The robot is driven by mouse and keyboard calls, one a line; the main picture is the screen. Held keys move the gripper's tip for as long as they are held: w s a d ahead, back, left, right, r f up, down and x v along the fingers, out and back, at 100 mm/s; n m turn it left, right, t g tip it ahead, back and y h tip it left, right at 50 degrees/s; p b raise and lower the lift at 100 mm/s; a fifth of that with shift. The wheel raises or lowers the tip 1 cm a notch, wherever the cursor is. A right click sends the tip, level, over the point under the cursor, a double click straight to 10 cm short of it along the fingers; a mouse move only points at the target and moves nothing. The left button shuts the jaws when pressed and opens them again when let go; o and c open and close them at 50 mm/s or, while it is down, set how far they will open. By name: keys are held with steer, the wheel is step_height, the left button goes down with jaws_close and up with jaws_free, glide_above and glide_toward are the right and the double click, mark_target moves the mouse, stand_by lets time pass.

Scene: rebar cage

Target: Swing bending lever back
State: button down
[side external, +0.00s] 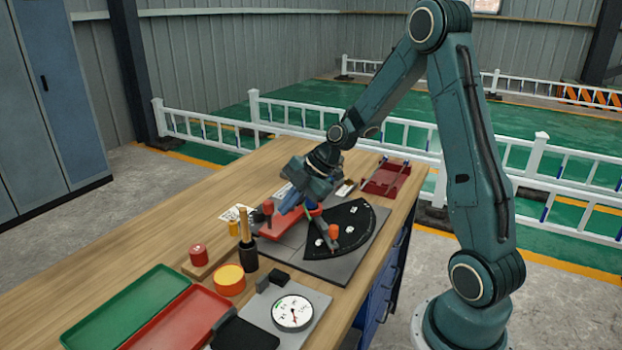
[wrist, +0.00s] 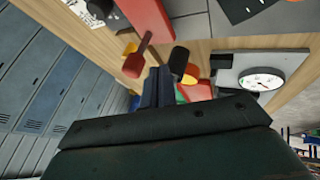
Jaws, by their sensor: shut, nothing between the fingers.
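The bending fixture (side external: 335,269) is a grey plate on the bench with a black fan-shaped, marked sector (side external: 352,222). A red arm (side external: 290,228) lies across its left side, with an upright red knob (side external: 268,207) near its end. A grey bar with an orange knob (side external: 333,231) lies over the sector; I cannot tell which part is the bending lever. My gripper (side external: 287,208) is shut and empty, just above the red arm near the red knob. In the wrist view the shut fingers (wrist: 158,82) are beside the red knob (wrist: 133,66); contact is unclear.
A dial gauge (side external: 292,312) on a grey plate, a black holder (side external: 248,254) and an orange disc (side external: 229,279) stand at the front. Green (side external: 125,308) and red (side external: 185,322) trays lie front left. A dark red tray (side external: 386,179) sits at the back right.

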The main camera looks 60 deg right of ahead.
steer(key=shift+s+a+v, duration=0.1)
steer(key=shift+a+v, duration=0.05)
steer(key=shift+v, duration=0.7)
steer(key=shift+s+a+v, duration=0.1)
steer(key=shift+a+v, duration=0.05)
steer(key=shift+v, duration=0.7)
steer(key=shift+s+a+v, duration=0.1)
steer(key=shift+a+v, duration=0.05)
steer(key=shift+v, duration=0.7)
steer(key=s+a+r+m+g+h, duration=0.1)
steer(key=s+a+r+m+h, duration=0.2)
steer(key=s+a+r+m, duration=0.55)
steer(key=s+a+m, duration=0.1)
steer(key=s+m, duration=0.2)
steer(key=s+a+r+m+h, duration=0.1)
steer(key=s+r+m, duration=0.1)
steer(key=s+m, duration=0.3)
steer(key=s, duration=0.4)
steer(key=shift+s+a+r+t, duration=0.2)
steer(key=shift+s+a+t, duration=0.1)
steer(key=shift+a, duration=0.1)
